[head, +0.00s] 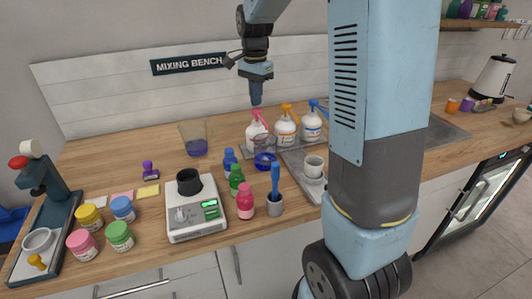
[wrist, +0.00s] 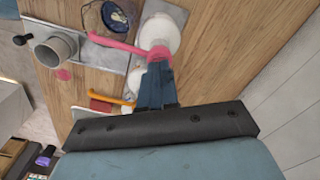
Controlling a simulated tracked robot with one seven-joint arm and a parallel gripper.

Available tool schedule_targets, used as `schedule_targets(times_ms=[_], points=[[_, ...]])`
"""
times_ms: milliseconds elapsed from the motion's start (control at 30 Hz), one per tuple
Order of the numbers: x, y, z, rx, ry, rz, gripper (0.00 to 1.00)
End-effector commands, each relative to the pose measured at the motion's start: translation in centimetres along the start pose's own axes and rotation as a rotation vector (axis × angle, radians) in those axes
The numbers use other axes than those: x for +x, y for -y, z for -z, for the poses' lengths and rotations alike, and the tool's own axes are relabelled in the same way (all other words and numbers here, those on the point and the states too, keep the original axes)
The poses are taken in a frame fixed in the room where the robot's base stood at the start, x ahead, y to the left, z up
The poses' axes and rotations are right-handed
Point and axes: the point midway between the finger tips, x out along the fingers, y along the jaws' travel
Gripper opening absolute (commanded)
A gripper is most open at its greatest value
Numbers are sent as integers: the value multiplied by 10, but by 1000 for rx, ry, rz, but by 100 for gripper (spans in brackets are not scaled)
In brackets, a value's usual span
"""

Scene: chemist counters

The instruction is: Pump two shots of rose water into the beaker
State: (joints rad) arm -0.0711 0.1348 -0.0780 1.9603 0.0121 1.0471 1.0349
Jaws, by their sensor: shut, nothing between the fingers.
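The pump bottle with a pink head (head: 256,126) stands upright at the left end of a row of pump bottles; its label is too small to read. In the wrist view its pink head (wrist: 158,53) lies at my fingertips, with the pink spout (wrist: 118,43) pointing left. A clear beaker (head: 265,161) with a dark blue bottom stands in front of this bottle; it also shows near the spout in the wrist view (wrist: 114,17). My gripper (head: 256,101) is shut and empty, pointing down above the pink head. I cannot tell whether it touches the head.
Pump bottles with orange (head: 285,128) and blue (head: 311,125) heads stand close on the right. A larger glass vessel (head: 193,138) stands left. Small blue (head: 230,160) and green (head: 236,180) bottles, a scale (head: 196,219) and a grey cup (head: 314,166) are in front.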

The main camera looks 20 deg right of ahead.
Motion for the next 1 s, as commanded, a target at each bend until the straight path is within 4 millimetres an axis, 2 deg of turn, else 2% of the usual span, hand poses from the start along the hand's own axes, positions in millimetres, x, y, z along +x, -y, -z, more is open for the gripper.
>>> schedule_targets(times_ms=[1000], points=[[26,0,0,0,1,-1,0]])
